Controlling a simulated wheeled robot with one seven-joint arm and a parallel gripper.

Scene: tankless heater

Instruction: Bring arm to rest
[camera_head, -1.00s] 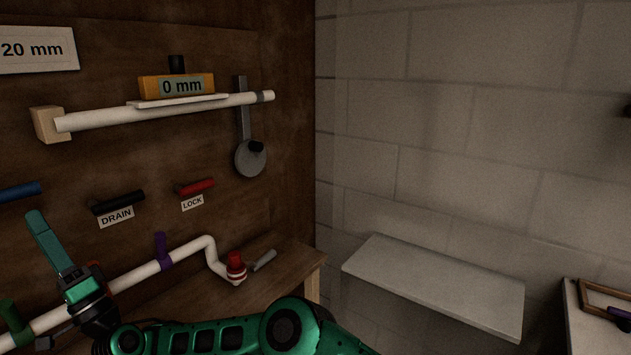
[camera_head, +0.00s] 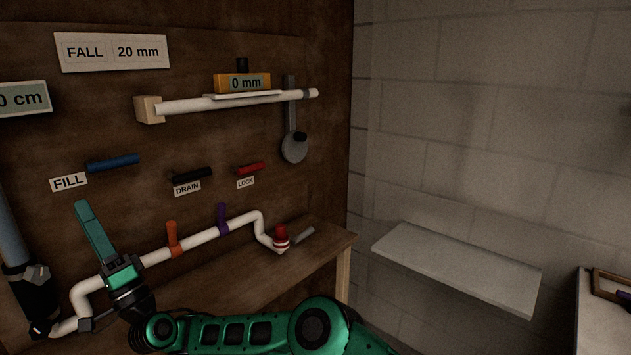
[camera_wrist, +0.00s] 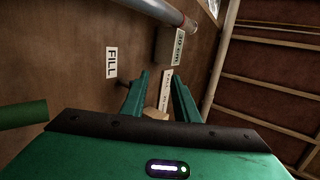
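My green arm (camera_head: 235,333) reaches in from the bottom of the head view, bent at its elbow. My gripper (camera_head: 82,205) is at the left, its fingers pointing up in front of the wooden board and the white lower pipe (camera_head: 198,238). In the wrist view, my gripper (camera_wrist: 160,75) shows two green fingers with a gap between them. Nothing is held in that gap. The head view shows the fingers from the side, overlapping. Whether the gripper touches the pipe cannot be told.
Blue (camera_head: 113,163), black (camera_head: 192,176) and red (camera_head: 251,169) handles stick out from the board. Orange (camera_head: 172,238) and purple (camera_head: 222,218) levers stand on the lower pipe. A level reading 0 mm (camera_head: 242,83) sits on the upper pipe. A grey shelf (camera_head: 455,268) is at right.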

